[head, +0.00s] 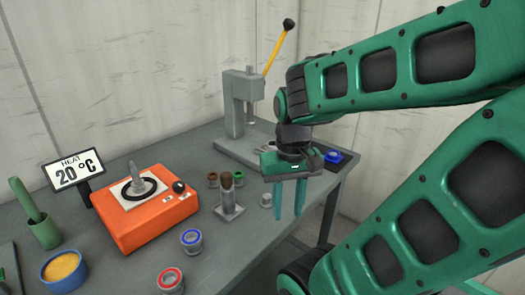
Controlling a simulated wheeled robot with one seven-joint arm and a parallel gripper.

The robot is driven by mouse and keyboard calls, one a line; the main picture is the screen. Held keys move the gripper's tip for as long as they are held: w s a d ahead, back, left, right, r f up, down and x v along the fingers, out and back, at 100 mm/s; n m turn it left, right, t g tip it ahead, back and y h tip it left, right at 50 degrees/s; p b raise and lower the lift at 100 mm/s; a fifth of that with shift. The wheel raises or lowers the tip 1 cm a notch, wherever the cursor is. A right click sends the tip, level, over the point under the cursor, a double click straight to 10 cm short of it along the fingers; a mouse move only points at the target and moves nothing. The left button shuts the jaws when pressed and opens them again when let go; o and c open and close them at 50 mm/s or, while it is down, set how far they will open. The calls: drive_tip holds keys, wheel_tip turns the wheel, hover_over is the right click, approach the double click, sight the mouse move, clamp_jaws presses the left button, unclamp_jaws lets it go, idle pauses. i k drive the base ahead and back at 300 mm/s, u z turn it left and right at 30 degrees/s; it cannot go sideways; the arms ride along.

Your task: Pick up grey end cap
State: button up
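A small light-grey round piece (266,200), which looks like the grey end cap, sits on the grey table just left of my gripper's left finger. My gripper (288,213) hangs pointing down near the table's right edge. Its two teal fingers are apart, with nothing visible between them. The left finger looks very close to the grey piece in the picture; I cannot tell whether they touch or how high the fingertips are.
A brown cap (212,180), a green-topped cap (238,177) and a grey stand (229,207) are to the left. A blue piece (333,157) is behind right. A grey lever press (241,105) stands behind. An orange heater (147,215) and ringed cylinders (191,241) are further left.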

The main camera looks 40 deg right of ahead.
sight(267, 148)
drive_tip(key=k, duration=1.8)
drive_tip(key=z, duration=0.6)
drive_tip(key=i, duration=2)
drive_tip(key=z, duration=0.05)
